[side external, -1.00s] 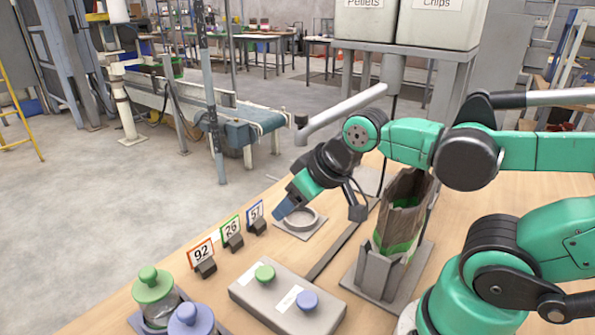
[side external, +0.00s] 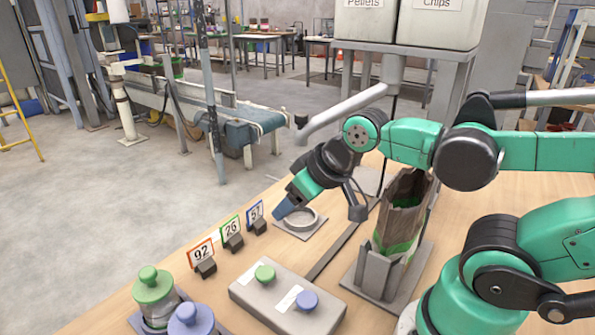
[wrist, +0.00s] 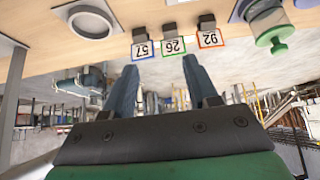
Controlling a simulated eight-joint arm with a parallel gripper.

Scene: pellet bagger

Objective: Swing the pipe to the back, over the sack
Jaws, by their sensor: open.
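The grey pipe (side external: 345,107) slants down to the left from below the hoppers. Its bent free end is left of the sack in the side view, and the lower end of the bend is near my arm. My gripper (side external: 284,208) is open and empty, pointing down left beside a ring on a plate (side external: 318,232). It is apart from the pipe. The wrist view shows my gripper's blue fingers (wrist: 160,68) spread with nothing between them.
Number cards 92 (side external: 201,253), 26 (side external: 231,229) and 57 (side external: 255,211) stand left of the gripper. A box with green and blue buttons (side external: 270,300) is in front. Lidded jars (side external: 154,290) are at lower left. Hoppers (side external: 438,22) stand behind.

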